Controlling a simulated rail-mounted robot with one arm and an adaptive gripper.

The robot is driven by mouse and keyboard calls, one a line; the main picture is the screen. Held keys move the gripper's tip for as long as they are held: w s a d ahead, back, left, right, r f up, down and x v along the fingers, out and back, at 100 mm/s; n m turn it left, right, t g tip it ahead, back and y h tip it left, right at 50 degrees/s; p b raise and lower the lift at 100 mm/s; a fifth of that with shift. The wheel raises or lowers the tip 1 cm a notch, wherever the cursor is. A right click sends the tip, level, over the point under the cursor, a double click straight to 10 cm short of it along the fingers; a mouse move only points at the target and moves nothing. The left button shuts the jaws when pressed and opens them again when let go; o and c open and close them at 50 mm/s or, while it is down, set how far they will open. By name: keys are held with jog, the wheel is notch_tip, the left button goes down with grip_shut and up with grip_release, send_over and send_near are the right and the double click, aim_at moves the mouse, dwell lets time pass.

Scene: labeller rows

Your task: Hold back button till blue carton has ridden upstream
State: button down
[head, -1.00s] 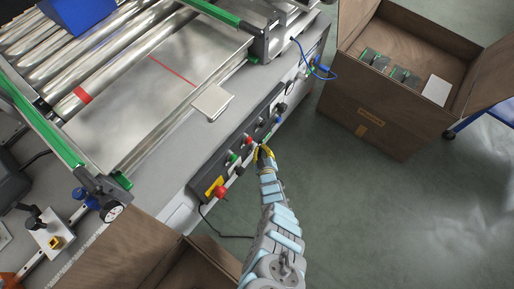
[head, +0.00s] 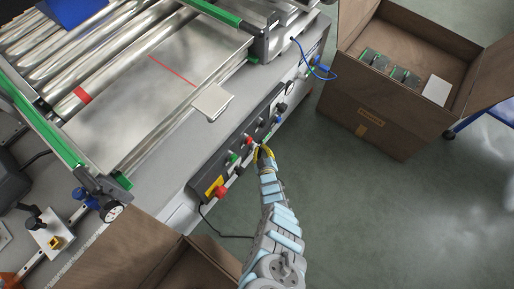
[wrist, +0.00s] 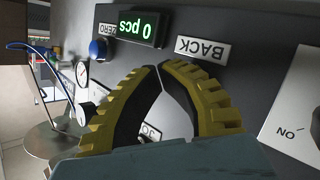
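The blue carton (head: 74,10) sits on the conveyor rollers at the top left of the head view, cut off by the frame's top edge. My gripper (head: 263,150) is at the front control panel (head: 231,164). In the wrist view its two yellow-and-black fingers (wrist: 161,67) are shut, tips together, with nothing seen between them. The tips are just below the BACK label (wrist: 203,49). The back button itself is hidden behind the fingers, so contact cannot be seen directly.
A counter display (wrist: 139,26) reads "0 pcs", with a blue ZERO button (wrist: 98,50) beside it. A red knob (head: 221,191) is on the panel. An open brown box (head: 371,127) stands right; another (head: 150,254) stands at the bottom left.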

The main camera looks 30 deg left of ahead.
dwell(0.3)
jog(key=shift+s+d, duration=0.15)
jog(key=shift+d, duration=0.7)
jog(key=shift+s+d+p, duration=0.15)
jog(key=shift+d+p, duration=0.1)
jog(key=shift+d, duration=1)
jog(key=shift+s+d+p, duration=0.15)
jog(key=shift+d+p, duration=0.1)
jog(key=shift+d, duration=1)
